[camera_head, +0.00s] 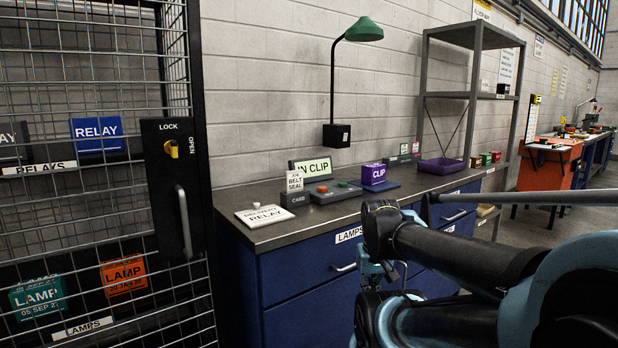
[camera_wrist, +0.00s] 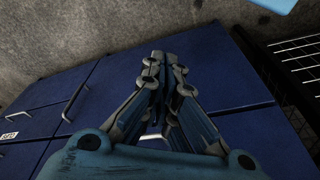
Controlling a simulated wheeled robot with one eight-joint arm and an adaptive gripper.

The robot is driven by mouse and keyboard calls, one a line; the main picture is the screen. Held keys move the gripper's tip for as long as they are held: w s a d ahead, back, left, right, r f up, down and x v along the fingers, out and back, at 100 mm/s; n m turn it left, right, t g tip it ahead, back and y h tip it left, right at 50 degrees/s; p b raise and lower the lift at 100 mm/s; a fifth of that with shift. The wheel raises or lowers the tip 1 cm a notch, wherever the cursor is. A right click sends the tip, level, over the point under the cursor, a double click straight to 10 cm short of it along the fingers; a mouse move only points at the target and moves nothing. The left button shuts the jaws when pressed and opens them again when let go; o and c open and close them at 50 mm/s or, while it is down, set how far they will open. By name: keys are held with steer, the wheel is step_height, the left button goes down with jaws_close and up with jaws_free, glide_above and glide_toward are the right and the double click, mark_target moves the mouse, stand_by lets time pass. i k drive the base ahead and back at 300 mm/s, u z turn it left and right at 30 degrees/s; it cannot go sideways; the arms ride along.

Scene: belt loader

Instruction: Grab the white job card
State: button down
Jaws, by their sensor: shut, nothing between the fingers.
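The white job card (camera_head: 295,181), printed "JOB BELT SEAL", stands upright in a dark holder marked "CARD" (camera_head: 295,199) on the counter. My gripper (camera_wrist: 164,62) shows in the wrist view with its fingers together and nothing between them. It is in front of the blue drawer fronts, below the counter top and apart from the card. The job card is not in the wrist view. In the head view my arm is at the lower right, in front of the counter, and the fingertips cannot be made out clearly.
A white "DELIVERY RELAY" plate (camera_head: 263,216) lies at the counter's left front. A button box (camera_head: 335,192), "IN CLIP" sign (camera_head: 313,170), purple "CLIP" box (camera_head: 374,174) and green lamp (camera_head: 364,30) are nearby. A mesh cage (camera_head: 95,215) stands at the left.

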mark_target(295, 179)
steer(key=u, duration=0.3)
steer(key=k, duration=1.55)
steer(key=z, duration=0.3)
steer(key=i, duration=1)
